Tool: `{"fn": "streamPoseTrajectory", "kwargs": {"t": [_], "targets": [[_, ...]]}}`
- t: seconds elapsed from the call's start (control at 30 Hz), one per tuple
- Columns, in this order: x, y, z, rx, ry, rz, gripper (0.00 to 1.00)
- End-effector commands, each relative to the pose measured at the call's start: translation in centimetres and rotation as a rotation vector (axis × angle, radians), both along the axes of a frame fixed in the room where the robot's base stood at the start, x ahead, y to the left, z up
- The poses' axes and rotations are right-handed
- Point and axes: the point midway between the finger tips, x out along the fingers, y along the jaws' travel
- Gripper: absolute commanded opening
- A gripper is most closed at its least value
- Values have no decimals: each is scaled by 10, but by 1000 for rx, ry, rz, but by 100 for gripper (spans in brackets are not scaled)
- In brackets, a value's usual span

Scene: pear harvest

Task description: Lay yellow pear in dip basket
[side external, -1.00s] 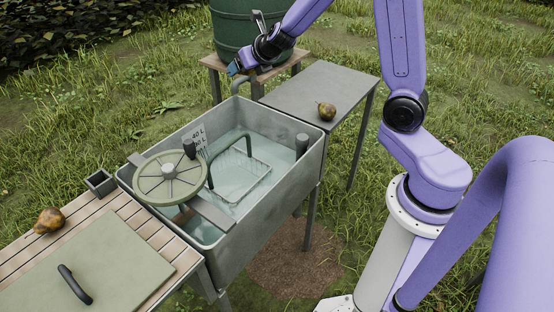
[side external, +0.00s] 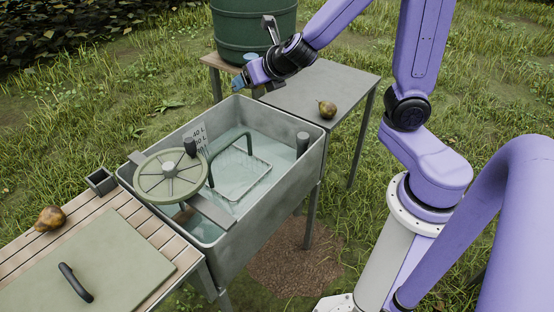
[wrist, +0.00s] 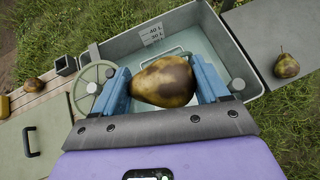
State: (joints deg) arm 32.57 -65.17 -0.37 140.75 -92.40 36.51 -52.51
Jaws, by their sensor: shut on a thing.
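My gripper (side external: 243,83) is above the far end of the metal tub. In the wrist view, my gripper (wrist: 166,84) is shut on a yellow pear (wrist: 163,80) with brown patches, lying sideways between the blue fingers. The side view does not show this pear clearly. The dip basket (side external: 231,140) sits in the tub's water, with a dark green hoop handle standing up and a thin rim. The gripper is above and apart from it. In the wrist view the pear and fingers hide most of the basket.
The tub (side external: 262,222) has a green handwheel (side external: 172,176) on its left end. A pear (side external: 327,109) lies on the grey table (side external: 310,88). Another pear (side external: 50,218) lies on the slatted bench (side external: 88,212), near a small square cup (side external: 101,181). A green barrel (side external: 253,40) stands behind.

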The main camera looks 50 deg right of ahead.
Motion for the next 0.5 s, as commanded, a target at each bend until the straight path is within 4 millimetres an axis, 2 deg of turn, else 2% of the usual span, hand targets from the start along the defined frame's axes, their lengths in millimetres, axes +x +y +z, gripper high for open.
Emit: {"fn": "streamPoseTrajectory", "kwargs": {"t": [0.17, 0.37, 0.5], "targets": [[-3, -2, -5, -7, 8, -37, 37], [17, 0, -26, -10, 20, -103, 37], [35, 1, -48, -9, 28, -168, 37]]}}
